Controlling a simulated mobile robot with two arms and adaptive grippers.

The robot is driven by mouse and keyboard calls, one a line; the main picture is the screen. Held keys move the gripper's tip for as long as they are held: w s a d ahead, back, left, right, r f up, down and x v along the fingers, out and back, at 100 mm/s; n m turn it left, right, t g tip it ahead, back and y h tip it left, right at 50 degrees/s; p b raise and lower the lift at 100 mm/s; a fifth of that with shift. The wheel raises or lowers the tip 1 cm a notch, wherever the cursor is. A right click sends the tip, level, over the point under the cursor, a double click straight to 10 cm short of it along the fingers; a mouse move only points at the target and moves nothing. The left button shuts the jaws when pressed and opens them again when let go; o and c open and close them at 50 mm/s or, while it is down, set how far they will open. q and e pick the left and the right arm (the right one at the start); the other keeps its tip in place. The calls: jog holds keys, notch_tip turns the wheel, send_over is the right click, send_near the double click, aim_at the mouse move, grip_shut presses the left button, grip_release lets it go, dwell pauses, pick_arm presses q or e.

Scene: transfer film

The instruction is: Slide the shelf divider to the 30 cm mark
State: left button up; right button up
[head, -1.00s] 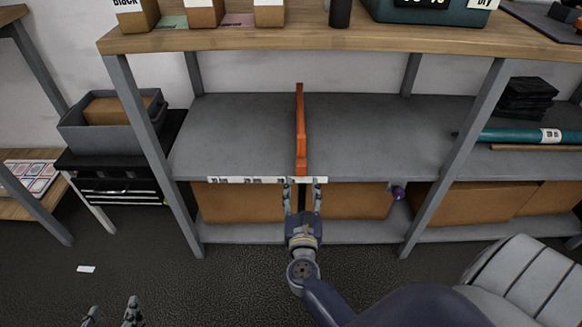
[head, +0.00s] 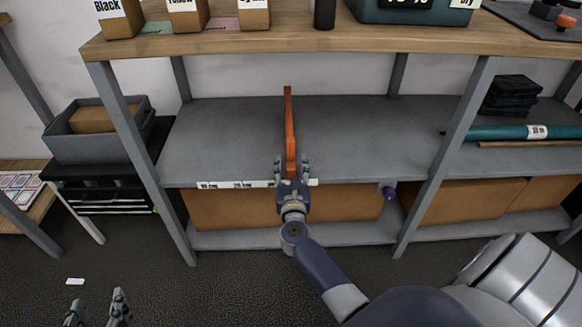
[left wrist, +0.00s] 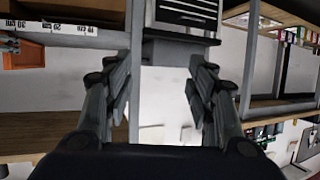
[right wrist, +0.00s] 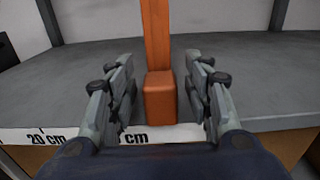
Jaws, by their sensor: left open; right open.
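The orange shelf divider (head: 289,125) stands upright on the grey middle shelf (head: 225,140). My right gripper (head: 292,168) is open at the divider's front end. In the right wrist view, the divider's front block (right wrist: 160,97) lies between the open fingers, with gaps on both sides. A "cm" label shows below it, its number hidden by a finger. My left gripper (head: 97,308) is open and empty, low at the left, away from the shelf.
A teal tube (head: 500,133) lies farther right.

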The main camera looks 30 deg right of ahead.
grip_shut()
jog(key=s+d, duration=0.1)
jog(key=d, duration=0.1)
jog(key=s+d, duration=0.2)
jog(key=d, duration=0.1)
jog(key=s+d, duration=0.1)
jog(key=d, duration=0.2)
jog(key=shift+s, duration=0.4)
jog(key=shift+s+d, duration=0.25)
jog(key=shift+d, duration=0.05)
pick_arm(q)
jog(key=shift+s+a+f+g, duration=0.25)
jog(key=shift+s+f+g, duration=0.2)
jog(key=shift+f, duration=0.3)
pick_arm(e)
grip_release()
jog(key=v, duration=1.2)
